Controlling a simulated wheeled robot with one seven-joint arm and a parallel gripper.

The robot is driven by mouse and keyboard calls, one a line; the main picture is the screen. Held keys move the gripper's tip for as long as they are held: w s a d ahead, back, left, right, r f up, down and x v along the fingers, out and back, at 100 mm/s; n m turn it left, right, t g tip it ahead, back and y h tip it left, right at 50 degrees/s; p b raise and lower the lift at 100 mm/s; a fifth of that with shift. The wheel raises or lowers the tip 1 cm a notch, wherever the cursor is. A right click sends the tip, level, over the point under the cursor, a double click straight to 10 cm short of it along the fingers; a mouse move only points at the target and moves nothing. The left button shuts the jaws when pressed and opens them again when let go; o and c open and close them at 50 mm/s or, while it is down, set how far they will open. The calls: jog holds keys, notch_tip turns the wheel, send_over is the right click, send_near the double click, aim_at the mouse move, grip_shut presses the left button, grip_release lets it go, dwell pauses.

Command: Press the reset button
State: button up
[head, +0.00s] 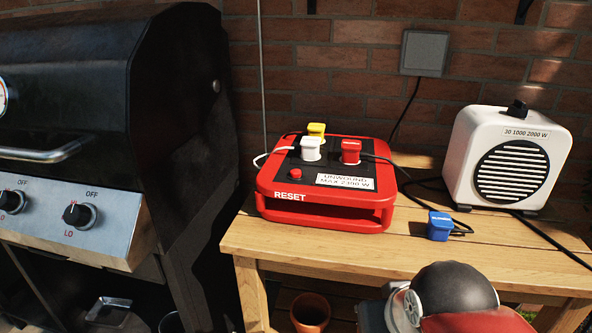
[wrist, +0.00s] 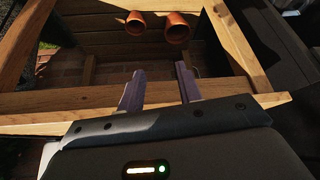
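The reset button (head: 295,174) is a small red round button on the top face of a red cable reel box (head: 330,217), near its front left corner. The white word RESET is printed on the rim just in front of it. White, yellow and red plugs sit in the box's sockets behind and to the right of the button. My gripper (wrist: 158,84) shows in the wrist view with its two fingers apart and nothing between them. It faces the table's wooden frame and lower shelf. The button is not in the wrist view.
A wooden table (head: 385,258) carries the box, a white heater (head: 509,160) and a loose blue plug (head: 439,226). A black grill (head: 120,110) stands close on the left. Black cables run across the tabletop. Terracotta pots (wrist: 177,28) are below the tabletop.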

grip_shut()
dwell(1.3)
